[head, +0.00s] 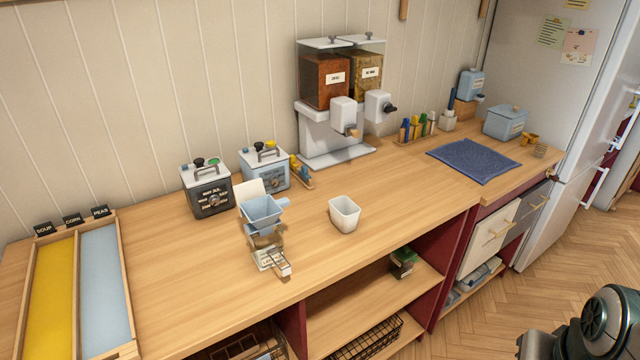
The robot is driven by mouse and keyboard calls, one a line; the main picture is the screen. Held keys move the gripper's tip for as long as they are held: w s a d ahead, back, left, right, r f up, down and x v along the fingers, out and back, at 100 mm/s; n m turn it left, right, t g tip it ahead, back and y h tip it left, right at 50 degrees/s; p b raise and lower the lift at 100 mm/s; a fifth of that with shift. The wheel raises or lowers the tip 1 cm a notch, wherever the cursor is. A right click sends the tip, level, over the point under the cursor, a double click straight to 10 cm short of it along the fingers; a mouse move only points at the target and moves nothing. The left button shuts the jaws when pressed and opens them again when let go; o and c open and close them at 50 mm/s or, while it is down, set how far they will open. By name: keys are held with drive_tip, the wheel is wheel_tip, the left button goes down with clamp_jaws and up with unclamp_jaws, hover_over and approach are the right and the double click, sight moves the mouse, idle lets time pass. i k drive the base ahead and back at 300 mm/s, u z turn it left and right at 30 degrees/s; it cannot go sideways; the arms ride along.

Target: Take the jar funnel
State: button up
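The light blue funnel (262,211) is square-mouthed and has a small handle tab on its right side. It sits upright on top of a jar (268,248) with brownish contents, on the wooden counter left of the middle. A small clear piece with a label (283,268) is at the front of the jar's base. I cannot tell how firmly the funnel sits in the jar. A part of my arm shows at the bottom right, far from the funnel. My gripper is not in view.
A white cup (344,214) stands right of the funnel. A dark labelled box (206,190) and a blue one (264,168) stand behind it. A dispenser (336,110) is at the back. A tray (130,349) lies left. The counter between cup and blue mat (472,160) is clear.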

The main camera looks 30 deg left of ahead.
sight(263, 213)
drive_tip(key=u, duration=0.4)
drive_tip(key=i, duration=0.9)
drive_tip(key=u, duration=0.7)
